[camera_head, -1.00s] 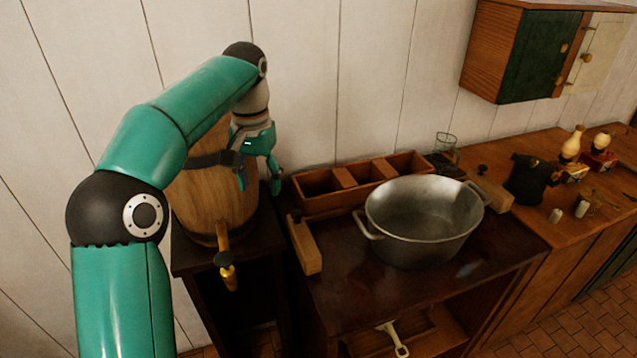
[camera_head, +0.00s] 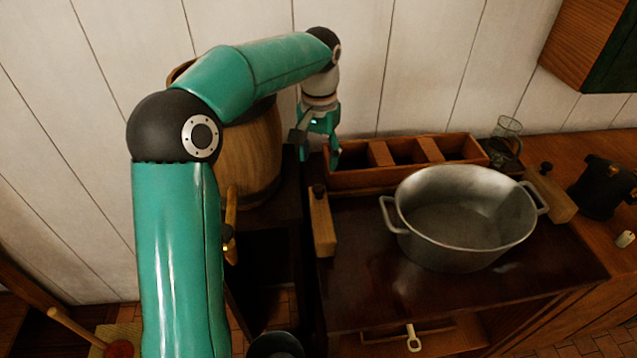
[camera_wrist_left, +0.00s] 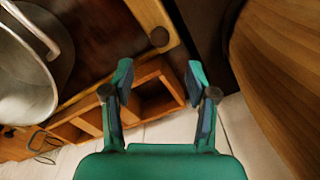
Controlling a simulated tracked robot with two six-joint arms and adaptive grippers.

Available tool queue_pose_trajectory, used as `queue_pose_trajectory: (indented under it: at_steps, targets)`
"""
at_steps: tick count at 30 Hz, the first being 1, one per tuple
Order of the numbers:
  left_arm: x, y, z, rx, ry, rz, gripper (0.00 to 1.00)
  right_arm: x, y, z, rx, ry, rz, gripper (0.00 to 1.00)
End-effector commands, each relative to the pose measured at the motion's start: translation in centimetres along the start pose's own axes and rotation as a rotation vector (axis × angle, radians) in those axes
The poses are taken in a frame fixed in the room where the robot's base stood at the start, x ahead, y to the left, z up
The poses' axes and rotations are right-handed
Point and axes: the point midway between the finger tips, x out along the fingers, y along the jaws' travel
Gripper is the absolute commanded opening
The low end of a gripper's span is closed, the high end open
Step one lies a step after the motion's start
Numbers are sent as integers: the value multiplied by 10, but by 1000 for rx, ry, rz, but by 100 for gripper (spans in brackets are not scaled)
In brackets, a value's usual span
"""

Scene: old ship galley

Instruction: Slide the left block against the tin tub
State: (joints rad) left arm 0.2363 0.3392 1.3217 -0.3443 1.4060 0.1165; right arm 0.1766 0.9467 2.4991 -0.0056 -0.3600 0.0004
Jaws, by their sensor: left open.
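The tin tub (camera_head: 462,250) stands on the dark stove top (camera_head: 365,290), with a loop handle at each side. The left block (camera_head: 323,226), wooden with a dark knob, lies left of the tub, with a gap between it and the tub's left handle. A similar right block (camera_head: 552,197) lies by the tub's right handle.
A wooden box with compartments (camera_head: 360,181) stands behind the block and tub, close to my left gripper. A wooden barrel (camera_head: 250,155) stands to the left. The stove top before the tub is clear.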

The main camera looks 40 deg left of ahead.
Motion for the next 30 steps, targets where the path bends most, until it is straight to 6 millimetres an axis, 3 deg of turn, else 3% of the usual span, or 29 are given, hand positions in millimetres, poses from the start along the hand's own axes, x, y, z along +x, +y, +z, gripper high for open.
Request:
queue_pose_trajectory:
  at_steps: [6, 12, 25, 26, 30]
  targets:
    - [47, 1, 0, 2, -4, 0, 58, 1, 0, 0, 0, 0, 0, 36]
    - [74, 2, -1, 3, -2, 0, 58, 1, 0, 0, 0, 1, 0, 36]
    - [84, 2, -1, 3, 1, 0, 58, 1, 0, 0, 0, 1, 0, 36]
    - [84, 2, -1, 3, 1, 0, 56, 1, 0, 0, 0, 1, 0, 36]
    - [83, 2, -1, 3, 1, 0, 33, 1, 0, 0, 0, 1, 0, 36]
